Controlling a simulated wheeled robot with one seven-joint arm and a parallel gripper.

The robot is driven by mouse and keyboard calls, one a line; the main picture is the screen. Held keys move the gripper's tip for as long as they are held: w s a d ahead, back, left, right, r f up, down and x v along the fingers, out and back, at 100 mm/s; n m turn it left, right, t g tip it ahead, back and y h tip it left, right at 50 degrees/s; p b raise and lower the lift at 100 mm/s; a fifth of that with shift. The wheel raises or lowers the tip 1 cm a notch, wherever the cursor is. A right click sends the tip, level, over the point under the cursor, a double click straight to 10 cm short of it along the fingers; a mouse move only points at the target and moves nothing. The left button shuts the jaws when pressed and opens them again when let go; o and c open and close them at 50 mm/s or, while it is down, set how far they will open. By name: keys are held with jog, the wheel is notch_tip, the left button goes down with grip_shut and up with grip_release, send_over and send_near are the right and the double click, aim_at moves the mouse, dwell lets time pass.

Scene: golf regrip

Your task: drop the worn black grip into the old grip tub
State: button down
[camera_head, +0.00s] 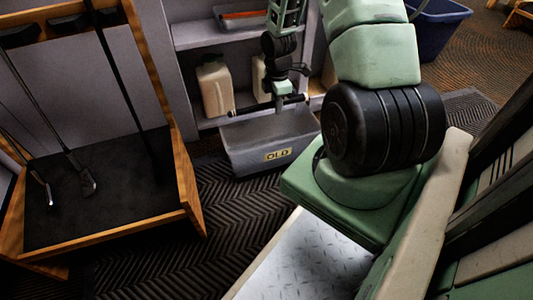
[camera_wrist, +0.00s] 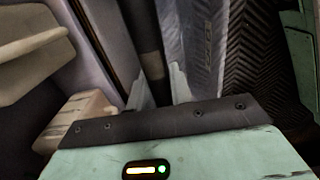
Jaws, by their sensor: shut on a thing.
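The worn black grip (camera_head: 245,109) is a short dark bar, held roughly level across my gripper (camera_head: 279,105). My gripper points down and is shut around the grip's middle, with the ends sticking out on both sides. The old grip tub (camera_head: 246,158) is a grey box with a yellow OLD label, on the floor in front of the shelves. In the head view the grip appears over the tub's back part; its exact height is unclear. In the wrist view the grip (camera_wrist: 140,30) runs up between the fingers, with the tub (camera_wrist: 202,45) to its right.
White jugs (camera_head: 215,87) stand on the shelf behind the tub. A wooden rack (camera_head: 188,190) with golf clubs stands at left. A blue bin (camera_head: 437,28) is at the back right. Dark patterned matting (camera_head: 225,215) lies clear before the tub.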

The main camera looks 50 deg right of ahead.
jog(key=shift+f+b, duration=0.4)
jog(key=shift+f, duration=0.3)
jog(key=shift+r, duration=0.1)
jog(key=c, duration=1.2)
grip_release()
notch_tip(320, 180, up, 17)
jog(key=p, duration=1)
jog(key=shift+r+p, duration=0.2)
jog(key=shift+p, duration=0.2)
